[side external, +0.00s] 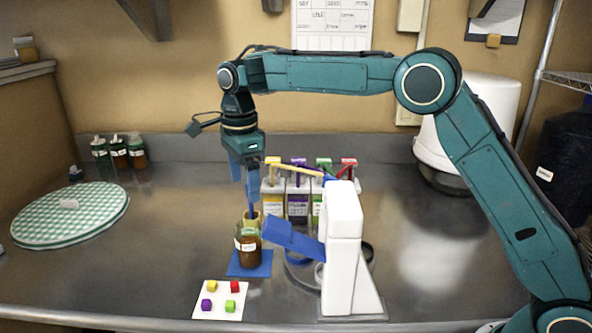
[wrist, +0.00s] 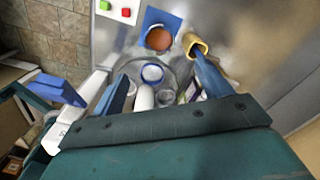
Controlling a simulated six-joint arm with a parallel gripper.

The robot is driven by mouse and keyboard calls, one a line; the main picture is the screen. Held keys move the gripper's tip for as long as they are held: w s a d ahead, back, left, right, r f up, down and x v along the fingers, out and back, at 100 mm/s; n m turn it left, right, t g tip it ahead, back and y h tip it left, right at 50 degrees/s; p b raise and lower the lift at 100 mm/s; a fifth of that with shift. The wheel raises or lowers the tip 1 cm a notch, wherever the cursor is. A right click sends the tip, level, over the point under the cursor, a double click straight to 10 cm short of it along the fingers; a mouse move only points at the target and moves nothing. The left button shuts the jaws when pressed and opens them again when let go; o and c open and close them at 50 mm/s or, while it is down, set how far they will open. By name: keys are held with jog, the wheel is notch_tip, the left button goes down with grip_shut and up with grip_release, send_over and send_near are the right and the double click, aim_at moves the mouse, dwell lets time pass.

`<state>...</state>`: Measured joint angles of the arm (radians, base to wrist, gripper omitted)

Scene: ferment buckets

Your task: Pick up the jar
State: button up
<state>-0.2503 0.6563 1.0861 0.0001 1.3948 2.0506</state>
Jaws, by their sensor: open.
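The jar (side external: 248,247) is amber-brown with a white label and a greenish top part. It stands upright on a blue square mat (side external: 236,270). In the wrist view the jar (wrist: 158,39) shows from above as a brown-orange disc on the blue mat (wrist: 172,20). My gripper (side external: 245,194) points down above and behind the jar, its blue fingers apart with no jar between them. In the wrist view my gripper (wrist: 157,70) has the jar beyond its fingertips.
A white stand (side external: 341,245) with a blue sloping plate (side external: 293,238) is right of the jar. A rack of labelled bottles (side external: 298,203) stands behind. A white card (side external: 221,300) with small coloured cubes lies in front. A checked round board (side external: 70,215) is left; the counter between is clear.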

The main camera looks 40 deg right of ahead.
jog(key=shift+w+a+f, duration=0.15)
jog(key=shift+f, duration=0.05)
jog(key=shift+f, duration=0.1)
send_over(249, 245)
jog(key=w+d, duration=0.2)
jog(key=w, duration=0.1)
notch_tip(249, 245, down, 8)
jog(key=shift+s+a+f, duration=0.15)
jog(key=shift+a+f, duration=0.05)
jog(key=shift+s+f, duration=0.1)
jog(key=shift+f, duration=2.5)
